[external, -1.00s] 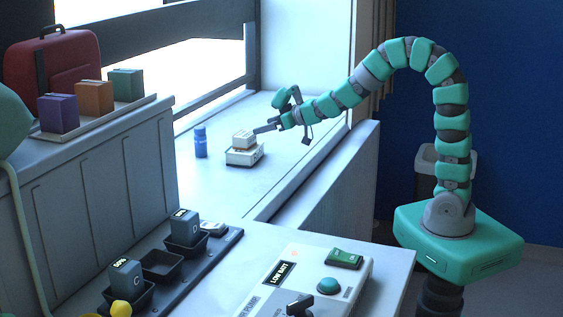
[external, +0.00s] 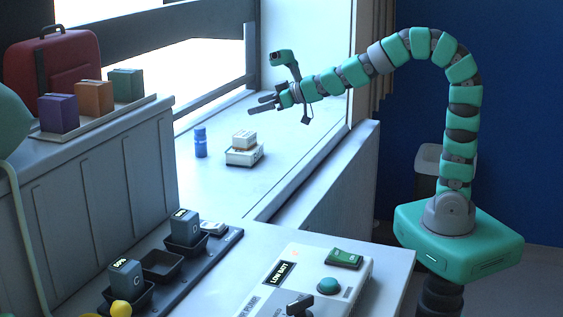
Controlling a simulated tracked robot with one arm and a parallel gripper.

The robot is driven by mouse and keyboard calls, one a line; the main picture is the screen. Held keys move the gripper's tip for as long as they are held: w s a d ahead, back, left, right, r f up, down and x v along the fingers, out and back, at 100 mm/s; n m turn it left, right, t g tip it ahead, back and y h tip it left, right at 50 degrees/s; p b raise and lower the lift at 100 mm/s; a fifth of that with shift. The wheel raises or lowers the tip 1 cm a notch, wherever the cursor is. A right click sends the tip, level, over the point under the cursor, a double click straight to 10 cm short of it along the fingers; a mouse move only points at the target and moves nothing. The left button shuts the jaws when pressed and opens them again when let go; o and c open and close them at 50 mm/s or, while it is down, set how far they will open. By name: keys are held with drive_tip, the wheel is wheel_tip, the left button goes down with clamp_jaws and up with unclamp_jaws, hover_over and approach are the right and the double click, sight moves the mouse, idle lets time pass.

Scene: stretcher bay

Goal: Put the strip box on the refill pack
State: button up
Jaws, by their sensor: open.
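The strip box (external: 244,139), a small white box, rests on top of the refill pack (external: 243,157), a wider white box on the window ledge. The strip box looks level and within the pack's top. My gripper (external: 262,105) is open and empty. It is above the two boxes and slightly to their right in the picture, clear of both.
A blue bottle (external: 201,142) stands on the ledge just left of the boxes. The window frame (external: 200,97) runs behind the ledge. The ledge's right part (external: 290,160) is free. A pump (external: 300,284) and a battery dock (external: 163,266) are in front.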

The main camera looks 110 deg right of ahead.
drive_tip(key=w+a+r+n+t+y, duration=0.2)
drive_tip(key=a+r+n+y, duration=0.1)
drive_tip(key=a+r, duration=1)
drive_tip(key=w+a+r+n+t+y, duration=0.2)
drive_tip(key=a+r, duration=0.9)
drive_tip(key=a, duration=0.3)
drive_tip(key=s+a+r+n+y, duration=0.2)
drive_tip(key=s+a+r, duration=0.3)
drive_tip(key=a, duration=0.5)
drive_tip(key=shift+s+r+y, duration=0.25)
drive_tip(key=shift+r+y, duration=0.45)
drive_tip(key=shift+r, duration=0.15)
